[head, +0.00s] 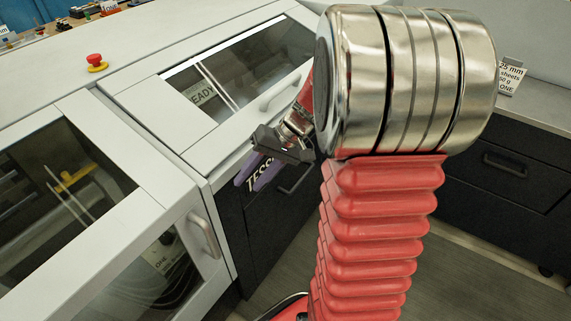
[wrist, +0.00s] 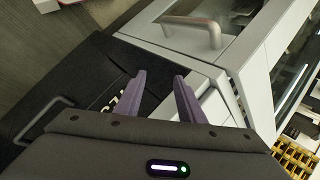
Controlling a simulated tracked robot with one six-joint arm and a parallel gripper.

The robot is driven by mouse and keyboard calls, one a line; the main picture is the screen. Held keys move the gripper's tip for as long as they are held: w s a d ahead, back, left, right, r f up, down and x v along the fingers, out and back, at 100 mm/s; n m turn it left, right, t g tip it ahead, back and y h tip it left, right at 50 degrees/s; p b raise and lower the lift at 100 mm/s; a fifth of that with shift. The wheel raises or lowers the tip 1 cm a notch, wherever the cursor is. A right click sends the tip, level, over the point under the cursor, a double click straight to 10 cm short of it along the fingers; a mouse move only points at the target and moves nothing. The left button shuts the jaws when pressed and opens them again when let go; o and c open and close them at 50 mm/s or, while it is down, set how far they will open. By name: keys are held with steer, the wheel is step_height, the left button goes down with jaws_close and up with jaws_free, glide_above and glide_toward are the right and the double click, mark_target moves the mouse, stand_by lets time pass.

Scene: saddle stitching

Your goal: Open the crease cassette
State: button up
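No part is clearly recognisable as the crease cassette. The light-grey machine (head: 190,148) has a glazed cover with a bar handle (head: 281,93) at the centre of the head view. A second bar handle (head: 204,236) is on the front of the left section; one grey handle also shows in the wrist view (wrist: 192,31). My gripper (head: 255,176) is open, with its purple fingers apart and nothing between them. It hangs by the machine's front edge, near a dark panel with white lettering. In the wrist view my gripper (wrist: 158,88) is over the panel and a pale edge.
A red emergency button (head: 96,61) stands on the pale top at the upper left. Dark drawers (head: 515,175) with a grey worktop are at the right, with a paper sign (head: 509,77). A dark handle (head: 295,178) is below the machine's edge. Floor (head: 470,270) is clear at lower right.

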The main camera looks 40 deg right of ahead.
steer(key=w+d+f+m+t+y, duration=0.2)
steer(key=w+d+f, duration=0.1)
steer(key=d+f, duration=0.4)
steer(key=m+t+h, duration=0.4)
steer(key=m+t, duration=0.4)
steer(key=t, duration=0.2)
glide_toward(303, 179)
steer(key=s+d, duration=0.2)
steer(key=s, duration=0.1)
steer(key=shift+w+f+y, duration=0.1)
steer(key=shift+w+y, duration=0.05)
steer(key=shift+y, duration=0.15)
steer(key=x, duration=1.4)
steer(key=shift+c, duration=0.2)
steer(key=shift+f, duration=0.1)
jaws_close()
